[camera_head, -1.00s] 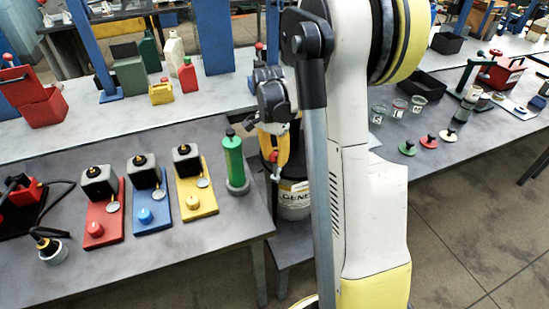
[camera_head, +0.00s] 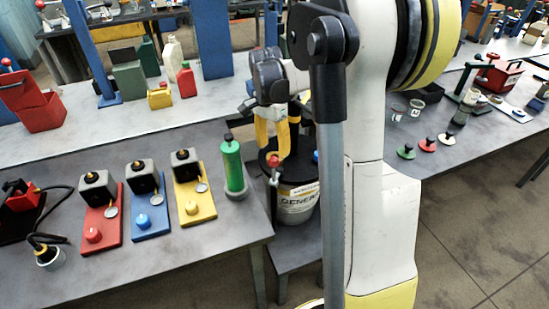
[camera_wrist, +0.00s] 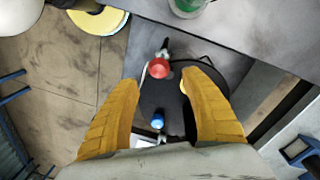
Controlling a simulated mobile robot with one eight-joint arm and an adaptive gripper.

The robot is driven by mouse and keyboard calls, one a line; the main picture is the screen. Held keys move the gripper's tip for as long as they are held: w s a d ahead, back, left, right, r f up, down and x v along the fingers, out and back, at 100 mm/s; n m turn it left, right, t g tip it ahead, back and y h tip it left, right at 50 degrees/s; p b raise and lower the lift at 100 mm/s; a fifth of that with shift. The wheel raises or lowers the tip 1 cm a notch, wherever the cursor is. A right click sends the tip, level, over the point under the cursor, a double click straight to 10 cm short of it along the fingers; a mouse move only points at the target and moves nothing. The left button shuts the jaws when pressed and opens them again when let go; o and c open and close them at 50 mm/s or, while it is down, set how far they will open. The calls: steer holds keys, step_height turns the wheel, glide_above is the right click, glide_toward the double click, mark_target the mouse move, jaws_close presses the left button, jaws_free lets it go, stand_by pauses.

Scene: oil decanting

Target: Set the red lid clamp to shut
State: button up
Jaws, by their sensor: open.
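A pale drum (camera_head: 297,203) with a black lid (camera_head: 304,172) stands low between the two benches. The red lid clamp (camera_head: 273,161) is at the lid's left edge; its red knob (camera_wrist: 159,68) shows in the wrist view at the rim, with a dark and metal lever part beyond it. Whether its lever is up or down is hard to tell. My gripper (camera_head: 274,148) is open and empty above the lid. In the wrist view its yellow fingers (camera_wrist: 165,100) are spread either side of the lid, with the red knob ahead between the tips.
A blue clamp knob (camera_wrist: 157,121) sits on the lid's nearer side, and a yellow one (camera_wrist: 183,86) is partly hidden by the right finger. The bench edge (camera_wrist: 230,50) runs close by. A green bottle (camera_head: 233,163) stands near that bench's corner.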

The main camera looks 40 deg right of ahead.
step_height(320, 180, up, 6)
steer(key=shift+w+r, duration=0.15)
steer(key=shift+w, duration=0.15)
steer(key=shift+a, duration=0.15)
